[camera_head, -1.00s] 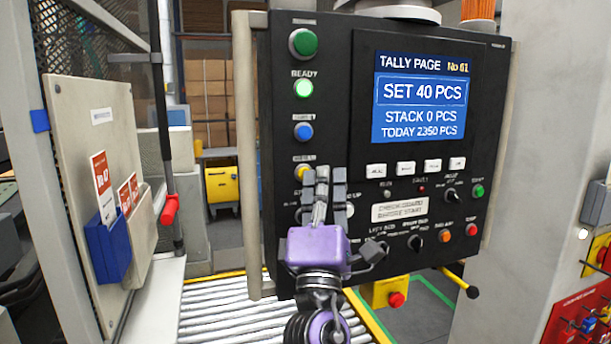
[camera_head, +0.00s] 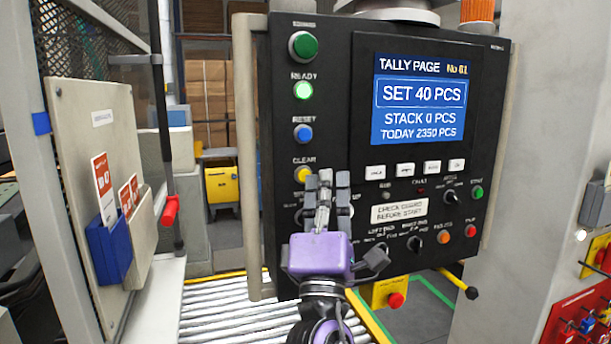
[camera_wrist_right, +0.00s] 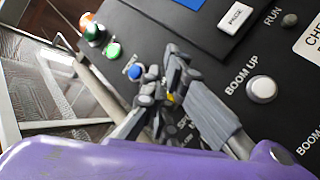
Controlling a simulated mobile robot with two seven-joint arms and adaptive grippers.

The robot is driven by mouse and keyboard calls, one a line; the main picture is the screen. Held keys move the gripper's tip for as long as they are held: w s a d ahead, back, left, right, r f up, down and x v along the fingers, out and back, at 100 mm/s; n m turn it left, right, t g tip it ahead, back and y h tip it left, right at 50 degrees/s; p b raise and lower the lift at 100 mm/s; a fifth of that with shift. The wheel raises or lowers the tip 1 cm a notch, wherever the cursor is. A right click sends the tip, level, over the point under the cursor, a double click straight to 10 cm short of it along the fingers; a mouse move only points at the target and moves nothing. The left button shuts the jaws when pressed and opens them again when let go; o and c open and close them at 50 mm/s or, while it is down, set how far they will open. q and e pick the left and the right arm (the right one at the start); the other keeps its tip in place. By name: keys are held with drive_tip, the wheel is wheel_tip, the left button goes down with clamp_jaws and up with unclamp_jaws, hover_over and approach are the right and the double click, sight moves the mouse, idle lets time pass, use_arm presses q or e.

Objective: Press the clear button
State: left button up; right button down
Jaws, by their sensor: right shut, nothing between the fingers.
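The yellow clear button (camera_head: 303,174) sits on the left side of the black control panel (camera_head: 330,60), under its CLEAR label and below the blue reset button (camera_head: 303,133). My right gripper (camera_head: 326,182) is shut and empty, with its fingertips just right of and slightly below the clear button. A gap to the button shows in the head view; the depth to the panel is hard to tell. In the right wrist view, the shut fingers (camera_wrist_right: 168,85) hide most of the button; only a yellow sliver (camera_wrist_right: 171,97) shows. My left gripper is out of view.
A lit green ready button (camera_head: 303,90) is above reset. A lit blue tally screen (camera_head: 420,97) and a row of white buttons (camera_head: 405,169) are to the right. In the right wrist view, a white boom-up button (camera_wrist_right: 262,89) is right of the fingers. A roller conveyor (camera_head: 230,312) runs below.

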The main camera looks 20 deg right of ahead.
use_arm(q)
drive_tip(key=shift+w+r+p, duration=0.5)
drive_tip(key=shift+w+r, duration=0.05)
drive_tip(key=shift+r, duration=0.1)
use_arm(e)
drive_tip(key=shift+s+d, duration=0.1)
drive_tip(key=shift+s, duration=2.35)
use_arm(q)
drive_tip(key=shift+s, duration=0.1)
